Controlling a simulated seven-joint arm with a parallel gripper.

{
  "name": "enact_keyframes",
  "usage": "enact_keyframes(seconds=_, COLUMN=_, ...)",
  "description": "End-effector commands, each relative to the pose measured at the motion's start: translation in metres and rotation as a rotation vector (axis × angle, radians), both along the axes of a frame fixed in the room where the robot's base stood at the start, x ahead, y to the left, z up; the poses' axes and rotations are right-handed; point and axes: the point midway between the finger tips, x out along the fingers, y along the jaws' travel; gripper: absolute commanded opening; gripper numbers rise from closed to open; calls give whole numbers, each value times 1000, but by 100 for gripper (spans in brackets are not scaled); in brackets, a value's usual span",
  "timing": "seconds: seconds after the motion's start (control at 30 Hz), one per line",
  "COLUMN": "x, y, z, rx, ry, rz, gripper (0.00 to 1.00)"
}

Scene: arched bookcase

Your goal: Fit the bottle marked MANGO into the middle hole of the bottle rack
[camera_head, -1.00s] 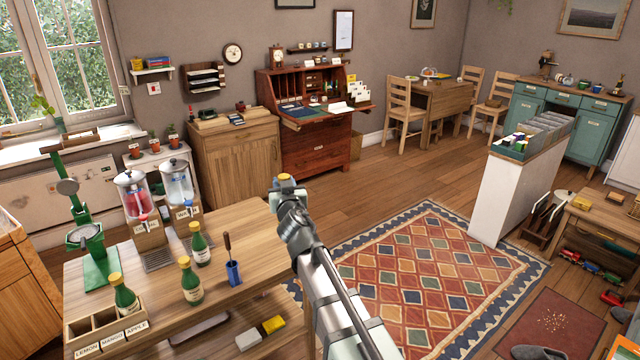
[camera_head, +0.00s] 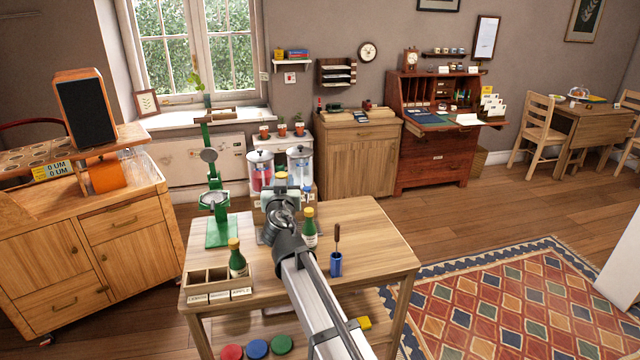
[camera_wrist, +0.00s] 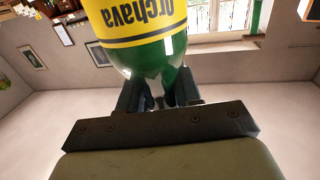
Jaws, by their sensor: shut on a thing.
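My gripper (camera_head: 281,192) is shut on a green bottle (camera_wrist: 150,55) with a yellow label reading "Orchava". Its yellow cap shows just above the gripper in the head view; no MANGO mark is visible on it. The open wooden bottle rack (camera_head: 188,282) stands at the table's front left, labelled LEMON, MANGO and APPLE. Its middle hole, behind the MANGO label (camera_head: 218,297), looks empty, as does the left one. A green bottle (camera_head: 238,262) stands in the right hole. The held bottle is up and to the right of the rack, apart from it.
Another green bottle (camera_head: 309,230) stands on the table (camera_head: 375,235) beside my arm, near a blue cup (camera_head: 336,264) holding a tool. A green press (camera_head: 214,205) stands behind the rack, and two drink dispensers (camera_head: 261,172) behind my gripper. My arm hides part of the tabletop.

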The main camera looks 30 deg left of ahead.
Motion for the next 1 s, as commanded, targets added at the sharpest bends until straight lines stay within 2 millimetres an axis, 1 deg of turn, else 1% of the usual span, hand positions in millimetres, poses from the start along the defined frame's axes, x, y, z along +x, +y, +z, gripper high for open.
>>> enact_keyframes(seconds=0.03, x=-15, y=17, z=3, rx=1, ry=-1, rz=16, gripper=0)
enact_keyframes(seconds=0.17, x=-50, y=50, z=8, rx=1, ry=-1, rz=48, gripper=0)
enact_keyframes(seconds=0.3, x=-90, y=84, z=14, rx=1, ry=-1, rz=82, gripper=0)
enact_keyframes(seconds=0.5, x=-144, y=126, z=17, rx=1, ry=-1, rz=117, gripper=0)
enact_keyframes(seconds=0.63, x=-170, y=149, z=11, rx=-2, ry=-1, rz=116, gripper=0)
enact_keyframes(seconds=0.7, x=-178, y=163, z=0, rx=-2, ry=0, rz=94, gripper=0)
enact_keyframes(seconds=0.77, x=-178, y=169, z=-13, rx=-3, ry=0, rz=62, gripper=0)
enact_keyframes(seconds=0.87, x=-171, y=173, z=-32, rx=-2, ry=0, rz=7, gripper=0)
enact_keyframes(seconds=1.0, x=-155, y=174, z=-60, rx=-2, ry=0, rz=-74, gripper=0)
